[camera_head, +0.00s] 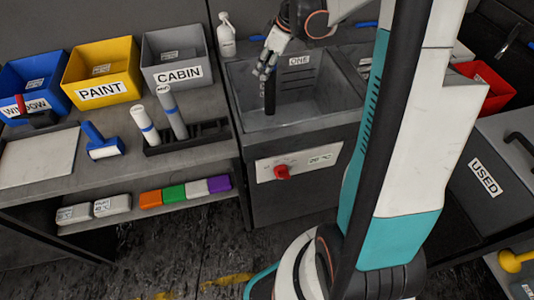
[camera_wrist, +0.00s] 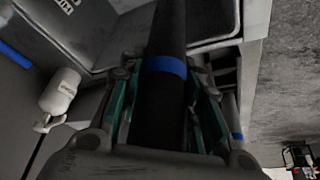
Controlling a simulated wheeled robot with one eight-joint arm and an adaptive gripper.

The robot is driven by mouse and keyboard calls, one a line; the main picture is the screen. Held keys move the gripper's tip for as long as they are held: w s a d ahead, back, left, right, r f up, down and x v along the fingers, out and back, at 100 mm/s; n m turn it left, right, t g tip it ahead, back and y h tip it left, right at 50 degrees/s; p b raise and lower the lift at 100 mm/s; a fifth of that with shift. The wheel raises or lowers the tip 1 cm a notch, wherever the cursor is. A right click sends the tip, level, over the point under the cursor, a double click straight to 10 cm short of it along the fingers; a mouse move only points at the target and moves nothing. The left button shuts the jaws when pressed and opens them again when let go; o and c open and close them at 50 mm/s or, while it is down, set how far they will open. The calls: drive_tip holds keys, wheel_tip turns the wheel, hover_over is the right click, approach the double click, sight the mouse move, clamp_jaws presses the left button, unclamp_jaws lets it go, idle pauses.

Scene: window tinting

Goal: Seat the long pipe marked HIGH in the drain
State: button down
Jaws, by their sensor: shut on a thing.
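My gripper (camera_head: 267,69) is above the sink marked ONE (camera_head: 297,122), toward its left back side. It is shut on a dark pipe (camera_head: 269,96), which hangs roughly upright with its lower part inside the basin. In the wrist view the dark pipe (camera_wrist: 168,28) runs between the fingers of my gripper (camera_wrist: 165,105) and has a blue band. No HIGH mark is readable on it. The drain is hidden, and I cannot tell whether the pipe's lower end touches the basin floor or sits in the drain.
A white spray bottle (camera_head: 227,38) stands behind the sink. A red knob (camera_head: 282,172) is on the sink's front. Bins marked WINDOW, PAINT and CABIN line the back left.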

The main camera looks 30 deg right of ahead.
wheel_tip(320, 180, down, 26)
drive_tip(key=b, duration=0.9)
drive_tip(key=shift+b, duration=0.4)
drive_tip(key=shift+w, duration=0.1)
drive_tip(key=c, duration=1.2)
unclamp_jaws()
drive_tip(key=shift+o, duration=0.2)
drive_tip(key=p+v, duration=0.4)
drive_tip(key=v, duration=0.8)
